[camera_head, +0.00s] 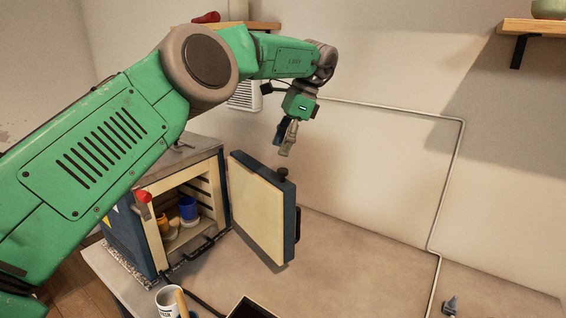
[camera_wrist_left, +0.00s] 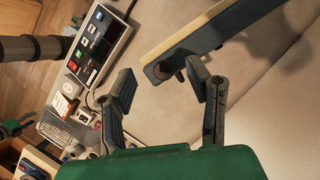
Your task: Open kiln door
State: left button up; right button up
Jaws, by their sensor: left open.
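The kiln (camera_head: 185,160) stands on the table at the left in the head view, partly hidden behind my green left arm. Its door (camera_head: 258,205) is swung wide open to the right, with a cream inner face and a dark edge. A dark knob (camera_head: 283,173) sits on the door's top edge. My left gripper (camera_head: 286,148) is just above the door's far top corner, apart from it as far as I can tell. In the left wrist view the jaws (camera_wrist_left: 166,88) are open and empty, with the door (camera_wrist_left: 205,35) beyond the fingertips.
Inside the kiln are a blue cup (camera_head: 188,208) and an orange-brown pot (camera_head: 162,222). A white mug (camera_head: 170,302) and a dark tray (camera_head: 250,309) stand in front. The table right of the door is mostly clear. A control box (camera_wrist_left: 100,40) shows in the wrist view.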

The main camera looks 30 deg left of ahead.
pick_arm(q)
jog(key=shift+w+r, duration=0.1)
jog(key=shift+r, duration=1.65)
